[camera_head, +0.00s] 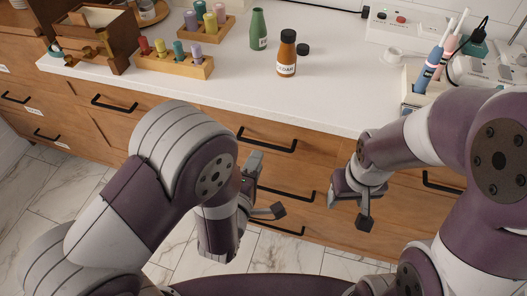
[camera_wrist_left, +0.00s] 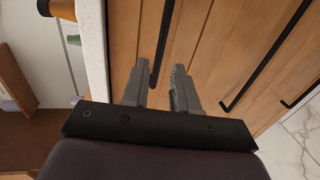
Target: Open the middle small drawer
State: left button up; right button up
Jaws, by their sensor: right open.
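The wooden cabinet has a middle stack of drawers with black bar handles, all closed flush. Its upper handle (camera_head: 267,140), second handle (camera_head: 287,193) and lower handle (camera_head: 278,229) show in the head view. Which one the task names I cannot tell for sure. My left gripper (camera_head: 264,188) is open in front of this stack, partly covering the second handle. In the left wrist view the left gripper (camera_wrist_left: 163,88) has its fingers apart, with a black handle (camera_wrist_left: 168,40) lying ahead between them; no contact is visible. My right gripper (camera_head: 350,208) is open and empty, to the right of the stack.
The white countertop (camera_head: 225,95) holds a brown bottle (camera_head: 287,53), a green bottle (camera_head: 259,30), wooden peg racks (camera_head: 175,64) and toothbrushes (camera_head: 432,65). More drawer handles (camera_head: 114,104) lie left, another right (camera_head: 440,184). Marble floor (camera_head: 62,195) is clear at left.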

aim_at(264, 144)
pick_arm(q)
jog(key=x, duration=0.8)
jog(key=shift+b, duration=0.35)
jog(key=shift+s, duration=0.1)
grip_shut()
jog(key=shift+s, duration=0.1)
